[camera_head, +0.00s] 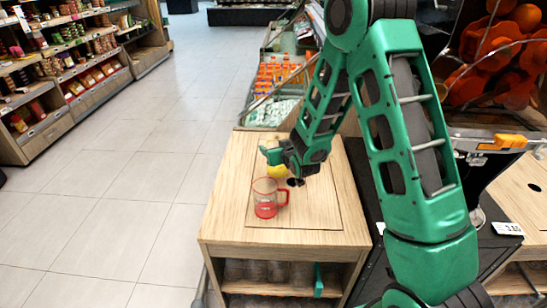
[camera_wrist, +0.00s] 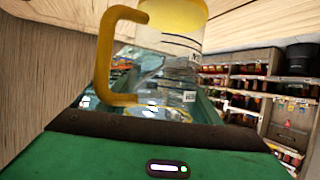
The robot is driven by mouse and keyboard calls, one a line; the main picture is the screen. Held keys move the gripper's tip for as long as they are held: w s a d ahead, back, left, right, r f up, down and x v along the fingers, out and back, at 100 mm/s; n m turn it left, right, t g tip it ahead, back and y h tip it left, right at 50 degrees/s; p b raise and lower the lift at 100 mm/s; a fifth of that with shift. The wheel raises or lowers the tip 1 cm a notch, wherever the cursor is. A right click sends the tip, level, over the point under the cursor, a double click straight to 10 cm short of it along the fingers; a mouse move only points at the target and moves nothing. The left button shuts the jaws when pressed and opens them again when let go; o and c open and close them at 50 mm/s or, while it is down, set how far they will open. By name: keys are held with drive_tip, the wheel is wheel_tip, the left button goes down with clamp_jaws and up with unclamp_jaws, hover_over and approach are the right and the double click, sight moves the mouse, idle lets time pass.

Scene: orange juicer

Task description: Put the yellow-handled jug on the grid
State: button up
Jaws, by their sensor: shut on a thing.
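The yellow-handled jug shows in the wrist view with a clear body (camera_wrist: 170,45), a yellow handle on its left and a yellow end at the top of the picture. In the head view only a small yellow part of the jug (camera_head: 277,170) shows, at my gripper over the wooden counter. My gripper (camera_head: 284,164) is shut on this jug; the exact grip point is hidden. I cannot tell whether the jug touches the counter. I cannot make out the grid in either view.
A clear jug with red handle and base (camera_head: 266,205) stands on the wooden counter (camera_head: 225,215), close in front of my gripper. The juicer with oranges (camera_head: 500,50) is at the right. Bottles (camera_head: 275,75) stand behind the counter. The floor at left is clear.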

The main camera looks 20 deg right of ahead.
drive_tip(key=shift+f, duration=2)
drive_tip(key=o, duration=1.1)
